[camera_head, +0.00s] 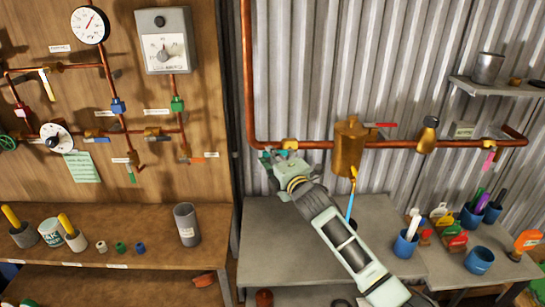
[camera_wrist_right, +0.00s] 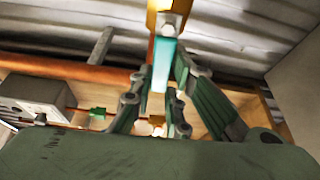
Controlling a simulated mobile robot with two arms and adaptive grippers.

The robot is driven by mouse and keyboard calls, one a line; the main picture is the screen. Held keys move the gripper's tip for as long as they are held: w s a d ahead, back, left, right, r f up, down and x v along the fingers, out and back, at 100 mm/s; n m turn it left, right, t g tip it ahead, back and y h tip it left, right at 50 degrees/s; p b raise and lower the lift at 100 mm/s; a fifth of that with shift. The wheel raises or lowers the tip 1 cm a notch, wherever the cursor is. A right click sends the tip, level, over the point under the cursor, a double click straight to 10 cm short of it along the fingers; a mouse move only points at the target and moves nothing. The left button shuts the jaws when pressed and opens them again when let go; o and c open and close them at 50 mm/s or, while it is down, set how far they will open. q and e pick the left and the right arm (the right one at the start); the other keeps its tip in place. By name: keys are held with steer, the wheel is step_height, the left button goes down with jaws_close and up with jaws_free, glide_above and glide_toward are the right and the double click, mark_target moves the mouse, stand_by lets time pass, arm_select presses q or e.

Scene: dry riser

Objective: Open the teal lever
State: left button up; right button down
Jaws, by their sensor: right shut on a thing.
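The teal lever belongs to a brass valve (camera_head: 289,144) on the horizontal copper pipe, left of the big brass cylinder. Only a small teal part (camera_head: 266,153) shows at the gripper in the head view. My right gripper (camera_head: 272,163) reaches up from the lower right and its fingers are at the lever. In the right wrist view the teal lever (camera_wrist_right: 163,63) stands between the two fingers of my right gripper (camera_wrist_right: 162,95), which is shut on it. The fingertips are partly hidden in the head view. My left gripper is not in view.
A brass cylinder (camera_head: 349,147) hangs close right of the gripper, with a blue lever (camera_head: 351,198) below it. A red lever (camera_head: 385,125) is further right. A grey bench (camera_head: 285,255) lies below, with blue cups to the right. A wooden panel with gauges stands left.

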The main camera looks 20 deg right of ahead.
stand_by(0.4)
steer(key=shift+r+m+b, duration=0.2)
steer(key=shift+m+b, duration=0.2)
steer(key=shift+b, duration=0.05)
steer(key=c, duration=1.7)
jaws_free()
steer(key=s, duration=0.4)
steer(key=s+d, duration=0.1)
steer(key=s, duration=0.7)
steer(key=shift+d, duration=0.2)
